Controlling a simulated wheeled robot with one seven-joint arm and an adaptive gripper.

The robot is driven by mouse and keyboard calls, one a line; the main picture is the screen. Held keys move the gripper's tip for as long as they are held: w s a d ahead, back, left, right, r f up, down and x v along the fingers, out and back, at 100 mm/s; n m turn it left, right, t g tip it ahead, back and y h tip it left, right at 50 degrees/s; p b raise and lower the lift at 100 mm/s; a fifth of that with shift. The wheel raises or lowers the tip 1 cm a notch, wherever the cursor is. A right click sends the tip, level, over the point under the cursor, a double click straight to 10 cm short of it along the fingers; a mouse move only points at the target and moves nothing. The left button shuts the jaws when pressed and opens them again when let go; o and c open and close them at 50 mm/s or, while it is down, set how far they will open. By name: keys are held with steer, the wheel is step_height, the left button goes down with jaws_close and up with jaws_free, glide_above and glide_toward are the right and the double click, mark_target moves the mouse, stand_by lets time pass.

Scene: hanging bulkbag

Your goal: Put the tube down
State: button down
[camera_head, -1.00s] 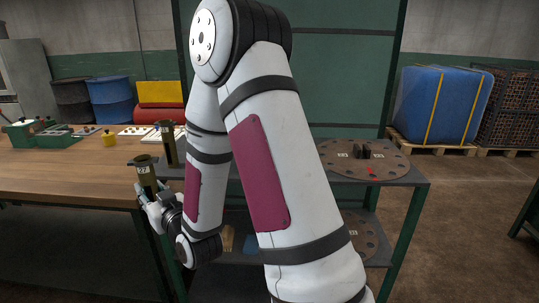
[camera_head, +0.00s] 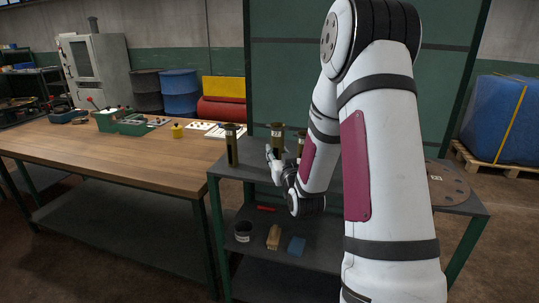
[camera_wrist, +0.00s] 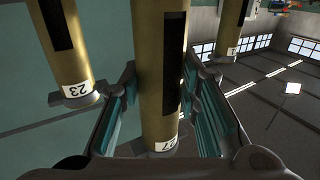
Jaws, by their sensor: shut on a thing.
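A brass-coloured tube (camera_head: 277,132) with a dark slot and a white label stands upright in my gripper (camera_head: 273,160), above the dark top of the shelf unit (camera_head: 221,170). In the wrist view the gripper's teal-padded fingers (camera_wrist: 160,115) are closed around this tube (camera_wrist: 150,60). I cannot tell whether its foot touches the shelf top. A similar tube (camera_head: 232,147) stands upright at the left end of the shelf top. Another tube (camera_head: 301,140) is just right of the held one, partly hidden by my arm. The wrist view shows a tube labelled 23 (camera_wrist: 65,50) and one at upper right (camera_wrist: 228,30).
A wooden workbench (camera_head: 110,145) adjoins the shelf unit on the left, with a green device (camera_head: 122,122) and a yellow object (camera_head: 177,131). A round holed disc (camera_head: 447,185) lies on the right part of the top. The lower shelf holds a cup (camera_head: 243,231) and blocks (camera_head: 274,237).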

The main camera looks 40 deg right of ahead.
steer(key=shift+w+d+f, duration=0.2)
steer(key=shift+w+f, duration=0.55)
steer(key=shift+w, duration=0.95)
steer(key=shift+w+d+f, duration=0.2)
steer(key=shift+w+f, duration=0.5)
steer(key=shift+w, duration=1.05)
steer(key=shift+w+d+f, duration=0.2)
steer(key=shift+w+f, duration=0.55)
steer(key=shift+w, duration=0.95)
steer(key=shift+f+b, duration=0.15)
steer(key=shift+b, duration=0.15)
steer(key=c, duration=1.2)
jaws_free()
